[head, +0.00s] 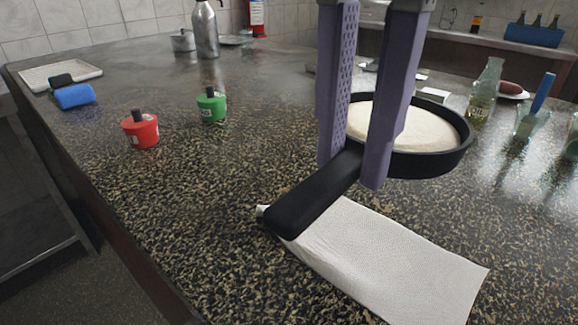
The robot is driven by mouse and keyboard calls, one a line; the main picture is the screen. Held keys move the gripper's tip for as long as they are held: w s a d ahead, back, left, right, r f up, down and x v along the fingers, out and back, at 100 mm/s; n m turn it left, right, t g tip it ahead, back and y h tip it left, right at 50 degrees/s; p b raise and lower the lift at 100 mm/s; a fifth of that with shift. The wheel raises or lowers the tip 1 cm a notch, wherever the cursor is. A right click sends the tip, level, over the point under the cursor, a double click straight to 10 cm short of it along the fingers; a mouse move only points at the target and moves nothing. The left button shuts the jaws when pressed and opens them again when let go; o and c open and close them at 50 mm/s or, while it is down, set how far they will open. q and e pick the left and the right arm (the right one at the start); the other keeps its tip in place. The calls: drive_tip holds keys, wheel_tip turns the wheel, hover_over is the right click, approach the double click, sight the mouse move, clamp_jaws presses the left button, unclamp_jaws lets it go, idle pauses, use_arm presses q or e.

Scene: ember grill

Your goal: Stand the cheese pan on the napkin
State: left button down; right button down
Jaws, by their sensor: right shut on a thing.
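The cheese pan (440,163) is a round black pan filled with a pale cream-coloured content, with a thick black handle (310,196) pointing toward the lower left. My right gripper (352,172) comes down from the top and is shut on the pan's handle near the pan body. The white napkin (385,262) lies on the speckled counter in front. The handle's end overlaps the napkin's left end in the picture. The pan body appears behind the napkin, apparently held above the counter; its exact height is hard to tell. My left gripper is not in view.
A glass bottle (484,92) and a glass with a blue-handled tool (530,121) stand right of the pan.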

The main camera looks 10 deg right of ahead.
hover_over(329, 291)
wheel_tip(329, 291, down, 8)
drive_tip(key=shift+s, duration=0.1)
drive_tip(key=shift+f+b, duration=0.4)
drive_tip(key=shift+f, duration=2.15)
